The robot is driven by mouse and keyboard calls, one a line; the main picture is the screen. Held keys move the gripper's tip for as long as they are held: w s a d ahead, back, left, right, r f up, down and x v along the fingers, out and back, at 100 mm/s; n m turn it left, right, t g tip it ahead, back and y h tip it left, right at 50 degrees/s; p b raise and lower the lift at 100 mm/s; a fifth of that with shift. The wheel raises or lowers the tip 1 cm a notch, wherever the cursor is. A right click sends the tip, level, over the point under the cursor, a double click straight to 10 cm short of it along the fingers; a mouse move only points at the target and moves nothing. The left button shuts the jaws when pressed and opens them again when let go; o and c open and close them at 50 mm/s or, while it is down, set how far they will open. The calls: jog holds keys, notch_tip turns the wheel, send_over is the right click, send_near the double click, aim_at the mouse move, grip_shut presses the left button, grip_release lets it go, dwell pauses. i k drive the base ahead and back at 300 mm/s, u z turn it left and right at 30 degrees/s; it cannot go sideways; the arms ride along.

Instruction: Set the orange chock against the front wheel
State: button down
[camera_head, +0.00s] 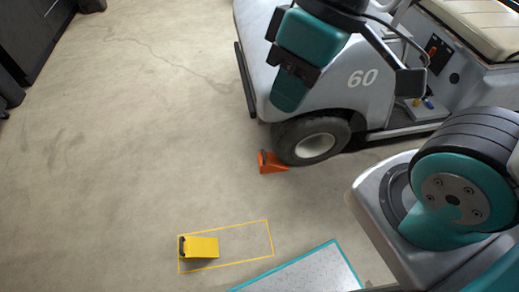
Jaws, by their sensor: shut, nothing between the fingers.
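The orange chock (268,162) is on the floor at the lower left of the cart's front wheel (315,146). Its tall end with a dark handle faces left. Its low end reaches the tyre's edge in the picture; whether they truly touch is hard to tell. My arm's teal and black wrist hangs in front of the cart's nose, above and apart from the chock. My gripper (407,82) seems to be the dark end to the right, before the cart's side. It looks shut and empty, and is well away from the chock.
The pale cart (362,100), marked 60, fills the upper right. A yellow chock (203,247) lies at the left end of a yellow floor outline (270,240). A teal-edged light surface (310,275) is at the bottom. Dark cabinets (38,40) stand upper left. The left floor is clear.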

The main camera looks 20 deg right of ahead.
aim_at(268, 163)
jog(key=z, duration=0.55)
jog(key=k, duration=1.2)
jog(key=z, duration=0.6)
jog(key=i, duration=1.85)
jog(key=u, duration=1.55)
jog(key=i, duration=0.7)
jog(key=u, duration=0.8)
